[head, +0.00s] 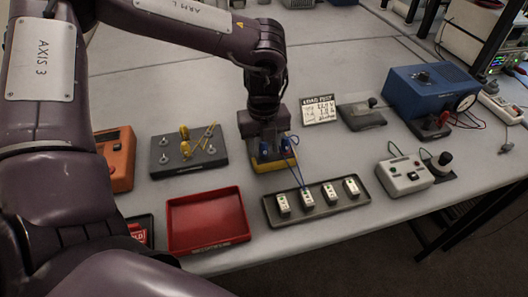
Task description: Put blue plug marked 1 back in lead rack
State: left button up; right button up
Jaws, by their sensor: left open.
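My left gripper (274,146) comes down from above at the middle of the table, with its jaws open. Two blue plugs (263,149) (286,144) show at the jaws, side by side. Just below them is a low yellow-edged block (271,165), partly covered by the gripper; I cannot tell for sure that it is the lead rack. A blue lead (298,172) runs from there toward a white module (307,199) in a dark tray (327,214). The number marks on the plugs are too small to read. Whether either plug is seated is hidden. My right gripper is out of view.
A dark panel (166,164) with posts and yellow leads stands left of the gripper. A red tray (205,219) lies in front of it. A load test card (318,110), a grey meter box (404,175) and a blue instrument (425,96) stand to the right.

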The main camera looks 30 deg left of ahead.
pick_arm(q)
jog(key=shift+b, duration=0.75)
dwell(0.9)
grip_shut()
dwell(0.4)
jog(key=shift+r, duration=0.2)
jog(key=shift+r+p, duration=1.75)
jog(key=shift+r, duration=1.15)
